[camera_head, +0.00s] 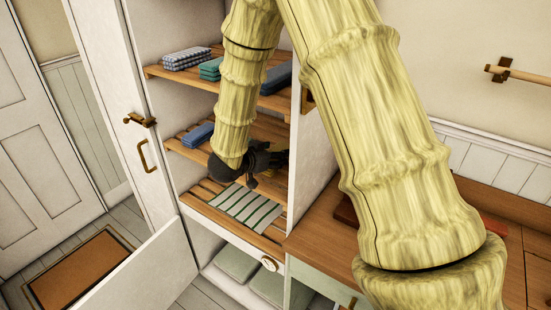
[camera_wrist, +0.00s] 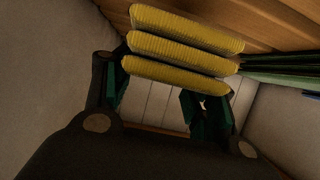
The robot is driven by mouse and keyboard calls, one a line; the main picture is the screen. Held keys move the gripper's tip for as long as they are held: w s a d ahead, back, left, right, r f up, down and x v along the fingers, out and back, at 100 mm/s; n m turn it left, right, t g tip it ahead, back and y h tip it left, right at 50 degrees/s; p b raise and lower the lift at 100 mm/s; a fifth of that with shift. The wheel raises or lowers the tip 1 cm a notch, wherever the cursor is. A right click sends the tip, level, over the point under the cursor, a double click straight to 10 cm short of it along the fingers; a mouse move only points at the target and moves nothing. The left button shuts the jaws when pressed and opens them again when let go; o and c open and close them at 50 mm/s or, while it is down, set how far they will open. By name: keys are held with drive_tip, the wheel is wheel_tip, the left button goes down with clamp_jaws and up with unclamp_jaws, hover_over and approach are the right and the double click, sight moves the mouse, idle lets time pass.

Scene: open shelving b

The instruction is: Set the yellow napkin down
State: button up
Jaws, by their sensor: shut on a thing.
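The yellow napkin (camera_wrist: 185,44) shows in the wrist view as a folded, ribbed bundle with several thick folds, lying across the ends of my fingers. My gripper (camera_wrist: 157,90) is shut on it, with one dark-green finger at each side below the folds. In the head view my gripper (camera_head: 262,162) is inside the open cupboard, above a slatted wooden shelf, behind a green-and-white striped cloth (camera_head: 245,206). The napkin is mostly hidden there by the gripper. I cannot tell whether it touches the shelf.
Blue cloth (camera_head: 198,134) lies left of my gripper on a shelf. Folded checked (camera_head: 186,58) and teal cloths (camera_head: 211,68) lie on the shelf above. White cupboard walls close in on both sides. A drawer front (camera_head: 235,245) sits below the slats. A wooden counter (camera_head: 325,245) stands at right.

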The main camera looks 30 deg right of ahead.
drive_tip(key=shift+w+d+f, duration=0.1)
drive_tip(key=shift+d, duration=0.4)
drive_tip(key=shift+f+p, duration=0.85)
drive_tip(key=shift+f, duration=0.9)
drive_tip(key=o, duration=1.1)
drive_tip(key=shift+f, duration=0.1)
drive_tip(key=shift+o, duration=0.2)
drive_tip(key=b+v, duration=0.3)
drive_tip(key=v, duration=0.9)
drive_tip(key=shift+a, duration=0.1)
